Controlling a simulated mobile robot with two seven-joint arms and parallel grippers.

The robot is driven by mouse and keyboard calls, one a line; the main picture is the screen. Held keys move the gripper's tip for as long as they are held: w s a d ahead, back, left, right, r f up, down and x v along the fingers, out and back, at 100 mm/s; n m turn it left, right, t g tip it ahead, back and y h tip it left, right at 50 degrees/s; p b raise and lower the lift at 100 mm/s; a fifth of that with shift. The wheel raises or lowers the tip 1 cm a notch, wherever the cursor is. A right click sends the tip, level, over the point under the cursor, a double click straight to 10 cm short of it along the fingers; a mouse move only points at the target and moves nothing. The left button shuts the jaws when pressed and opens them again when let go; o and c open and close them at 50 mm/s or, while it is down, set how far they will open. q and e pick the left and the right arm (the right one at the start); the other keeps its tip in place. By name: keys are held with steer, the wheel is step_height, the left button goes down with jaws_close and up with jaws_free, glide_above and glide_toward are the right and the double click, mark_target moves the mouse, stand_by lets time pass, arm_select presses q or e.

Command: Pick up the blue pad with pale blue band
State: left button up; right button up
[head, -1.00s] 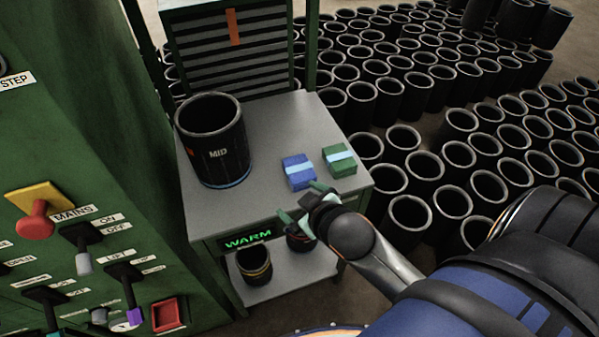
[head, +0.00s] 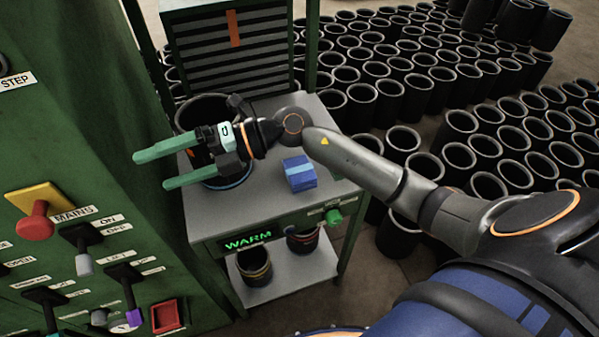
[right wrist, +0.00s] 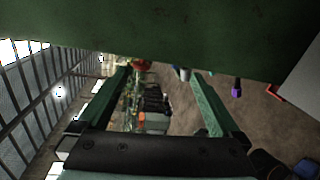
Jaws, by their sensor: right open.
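My right gripper (head: 153,170) is open and empty. It points left, over the left edge of the cart and in front of the black MID sleeve, well to the left of the pad. My right forearm passes just behind and above the pad. My left gripper is not in view.
The black MID sleeve (head: 199,108) is partly hidden by my right gripper. The green control panel (head: 110,185) with a red knob and levers stands close left of my fingertips. A louvred cabinet (head: 225,55) backs the cart. Many black sleeves (head: 405,95) stand on the floor at right.

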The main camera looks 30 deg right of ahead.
steer(key=w+d+f+n+g+h, duration=0.1)
steer(key=d+f+n+g+h, duration=0.1)
steer(key=d+f+h, duration=0.45)
steer(key=m+g+h, duration=0.3)
steer(key=h, duration=0.6)
glide_above(299, 169)
step_height(299, 169, down, 2)
steer(key=f, duration=0.6)
steer(key=shift+s+d+f, duration=0.15)
steer(key=shift+s+f, duration=0.1)
steer(key=shift+f, duration=0.1)
steer(key=shift+w+f+p, duration=0.2)
steer(key=shift+f+p, duration=0.3)
steer(key=shift+f, duration=2.35)
steer(key=c, duration=1.2)
